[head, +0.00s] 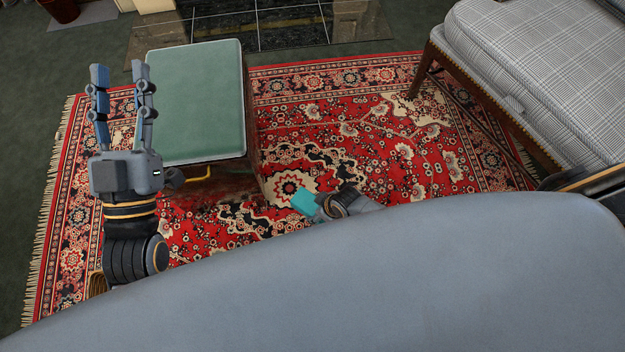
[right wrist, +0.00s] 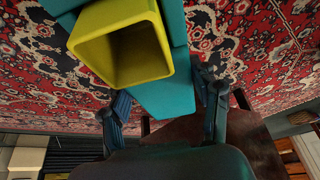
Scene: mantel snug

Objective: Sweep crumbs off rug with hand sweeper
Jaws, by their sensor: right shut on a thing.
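The red patterned rug (head: 330,160) covers the floor, and it also shows in the right wrist view (right wrist: 40,90). I cannot make out separate crumbs on it. The hand sweeper is teal (head: 305,202), with a hollow yellow-green box-shaped part that faces the camera in the right wrist view (right wrist: 165,70). My right gripper (right wrist: 165,95) is shut on the teal part, a finger on each side. In the head view it sits low over the rug's middle, partly hidden by my body. My left gripper (head: 120,76) is open and empty, fingers pointing up, left of the green-topped stool.
The green-topped stool (head: 197,100) stands on the rug's left half, with a small yellow bent piece (head: 200,174) at its near edge. A plaid armchair (head: 545,75) stands at the right. A tiled hearth (head: 265,25) lies at the back. The rug between stool and chair is clear.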

